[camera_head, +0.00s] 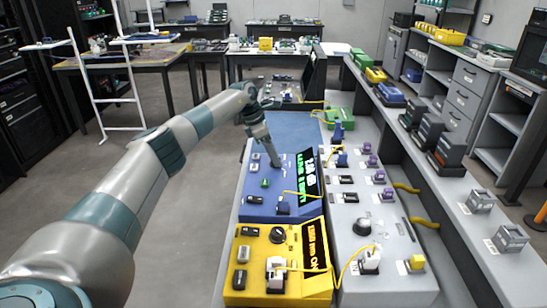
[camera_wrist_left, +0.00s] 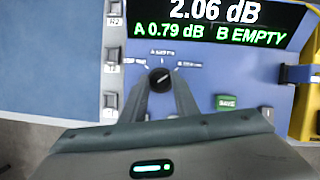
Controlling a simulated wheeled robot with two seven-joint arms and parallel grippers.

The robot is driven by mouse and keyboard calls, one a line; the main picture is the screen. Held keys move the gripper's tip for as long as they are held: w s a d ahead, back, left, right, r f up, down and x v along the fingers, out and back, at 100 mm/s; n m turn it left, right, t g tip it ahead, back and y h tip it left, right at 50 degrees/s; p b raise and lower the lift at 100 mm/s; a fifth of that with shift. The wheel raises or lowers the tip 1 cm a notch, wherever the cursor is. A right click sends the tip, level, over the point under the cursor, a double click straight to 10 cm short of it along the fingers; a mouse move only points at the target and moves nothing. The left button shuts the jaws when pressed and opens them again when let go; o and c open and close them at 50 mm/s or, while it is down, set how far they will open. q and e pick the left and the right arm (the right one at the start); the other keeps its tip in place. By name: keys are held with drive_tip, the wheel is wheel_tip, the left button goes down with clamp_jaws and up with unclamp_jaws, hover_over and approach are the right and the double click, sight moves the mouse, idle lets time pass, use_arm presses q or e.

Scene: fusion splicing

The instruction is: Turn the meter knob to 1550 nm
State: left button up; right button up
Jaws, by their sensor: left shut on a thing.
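The blue meter (camera_head: 262,207) lies on the bench in the head view, its lit display (camera_head: 308,172) on its right side. In the left wrist view the display (camera_wrist_left: 210,22) reads 2.06 dB, with A 0.79 dB and B EMPTY below. The dark round knob (camera_wrist_left: 159,76) sits under the display, with small labels around it, too small to read surely. My left gripper (camera_head: 277,164) reaches down onto the meter. In the wrist view its fingers (camera_wrist_left: 160,84) are shut on the knob, one on each side, partly hiding it. My right gripper is not in view.
A green SAVE button (camera_wrist_left: 228,102) is right of the fingers; grey buttons (camera_wrist_left: 112,61) line the left. A yellow device (camera_head: 247,290) with a black knob stands nearer me. A grey panel (camera_head: 375,283) with plugs and yellow cables runs along the right.

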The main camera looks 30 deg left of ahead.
use_arm(q)
drive_tip(key=o, duration=1.1)
drive_tip(key=shift+c, duration=0.2)
drive_tip(key=shift+r, duration=0.1)
drive_tip(key=shift+s+a+r, duration=0.1)
drive_tip(key=shift+a+r, duration=0.05)
drive_tip(key=shift+r, duration=0.25)
drive_tip(key=b+v, duration=0.1)
drive_tip(key=v, duration=1.5)
drive_tip(key=shift+s+r+b, duration=0.15)
drive_tip(key=shift+r+b, duration=0.05)
drive_tip(key=shift+b, duration=0.15)
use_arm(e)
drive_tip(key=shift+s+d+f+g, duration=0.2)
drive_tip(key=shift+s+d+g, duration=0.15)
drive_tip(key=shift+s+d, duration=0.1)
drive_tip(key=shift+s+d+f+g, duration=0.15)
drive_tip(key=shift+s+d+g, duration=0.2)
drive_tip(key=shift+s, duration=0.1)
use_arm(q)
drive_tip(key=shift+a+r, duration=0.1)
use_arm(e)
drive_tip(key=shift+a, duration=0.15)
